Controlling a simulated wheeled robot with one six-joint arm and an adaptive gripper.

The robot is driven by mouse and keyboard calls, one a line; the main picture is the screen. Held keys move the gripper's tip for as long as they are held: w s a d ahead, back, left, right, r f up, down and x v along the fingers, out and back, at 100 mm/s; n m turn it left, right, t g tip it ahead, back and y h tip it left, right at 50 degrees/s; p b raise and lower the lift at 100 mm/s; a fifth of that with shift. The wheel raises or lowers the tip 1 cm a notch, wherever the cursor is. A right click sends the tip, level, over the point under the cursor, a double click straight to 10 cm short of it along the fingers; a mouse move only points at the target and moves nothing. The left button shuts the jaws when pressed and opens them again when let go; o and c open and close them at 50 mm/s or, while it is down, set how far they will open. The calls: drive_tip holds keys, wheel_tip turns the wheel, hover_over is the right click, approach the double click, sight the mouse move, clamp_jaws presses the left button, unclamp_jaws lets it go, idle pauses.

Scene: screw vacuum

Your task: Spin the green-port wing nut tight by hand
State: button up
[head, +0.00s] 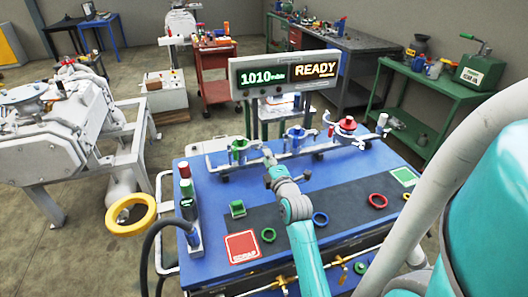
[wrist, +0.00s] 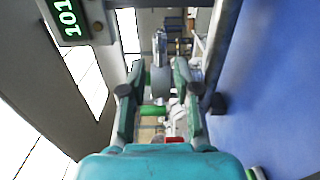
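The green port with its wing nut (head: 238,147) is at the left end of the grey manifold (head: 265,150) on the blue-topped cart. My gripper (head: 268,152) is just right of it, at about the same height. In the wrist view my gripper's two fingers (wrist: 157,75) stand apart. A grey cylindrical part (wrist: 160,82) and a green piece (wrist: 152,109) show between them; I cannot tell whether either is touched. The nut's seating is too small to judge.
A blue port (head: 297,134) and a red port (head: 346,125) stand further right along the manifold. A display (head: 285,73) reading 1010 and READY rises behind. Green (head: 268,235), blue (head: 320,217) and red (head: 377,200) rings lie on the dark mat.

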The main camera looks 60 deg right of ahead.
sight(261, 147)
drive_tip(key=shift+x, duration=2.35)
clamp_jaws()
